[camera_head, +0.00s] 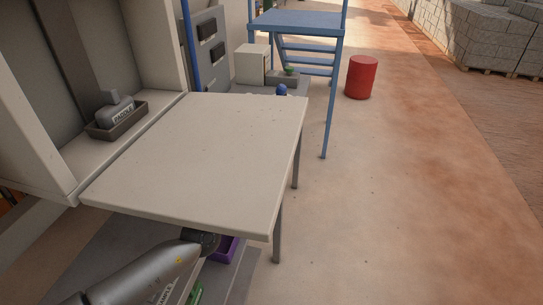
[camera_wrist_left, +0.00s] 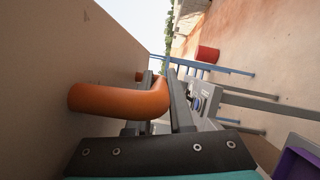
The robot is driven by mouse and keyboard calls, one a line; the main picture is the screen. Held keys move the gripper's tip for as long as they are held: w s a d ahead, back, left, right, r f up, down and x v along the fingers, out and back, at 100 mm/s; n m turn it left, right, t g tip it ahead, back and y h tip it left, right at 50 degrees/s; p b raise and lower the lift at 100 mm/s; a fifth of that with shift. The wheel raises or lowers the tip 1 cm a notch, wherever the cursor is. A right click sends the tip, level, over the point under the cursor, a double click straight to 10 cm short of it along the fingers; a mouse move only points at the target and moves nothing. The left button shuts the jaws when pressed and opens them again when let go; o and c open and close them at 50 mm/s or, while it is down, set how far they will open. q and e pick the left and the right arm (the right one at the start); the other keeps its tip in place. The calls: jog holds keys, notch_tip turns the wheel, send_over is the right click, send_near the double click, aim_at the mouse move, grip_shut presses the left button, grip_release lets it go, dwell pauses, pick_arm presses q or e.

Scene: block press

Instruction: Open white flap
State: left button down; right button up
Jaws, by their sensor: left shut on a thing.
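The white flap (camera_head: 200,160) lies about level in the head view, its left edge along the front of an open cabinet (camera_head: 70,185). In the left wrist view the flap's face (camera_wrist_left: 70,60) fills the left side and carries an orange bent handle (camera_wrist_left: 110,99). My left arm reaches under the flap's near edge, and the flap hides its fingers in the head view. In the left wrist view my left gripper (camera_wrist_left: 165,115) is shut on the orange handle. My right gripper is in neither view.
A labelled grey object in a dark tray (camera_head: 117,122) sits inside the cabinet. A purple bin (camera_head: 226,247) stands below the flap and also shows in the left wrist view (camera_wrist_left: 298,165). Blue steps (camera_head: 300,25) and a red drum (camera_head: 361,77) stand beyond. The floor at right is clear.

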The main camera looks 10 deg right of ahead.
pick_arm(q)
jog(key=shift+f, duration=0.1)
jog(key=shift+w+a, duration=0.1)
dwell(0.3)
jog(key=c, duration=0.8)
grip_release()
jog(key=b+v, duration=0.1)
jog(key=v, duration=1.4)
jog(key=shift+f, duration=0.15)
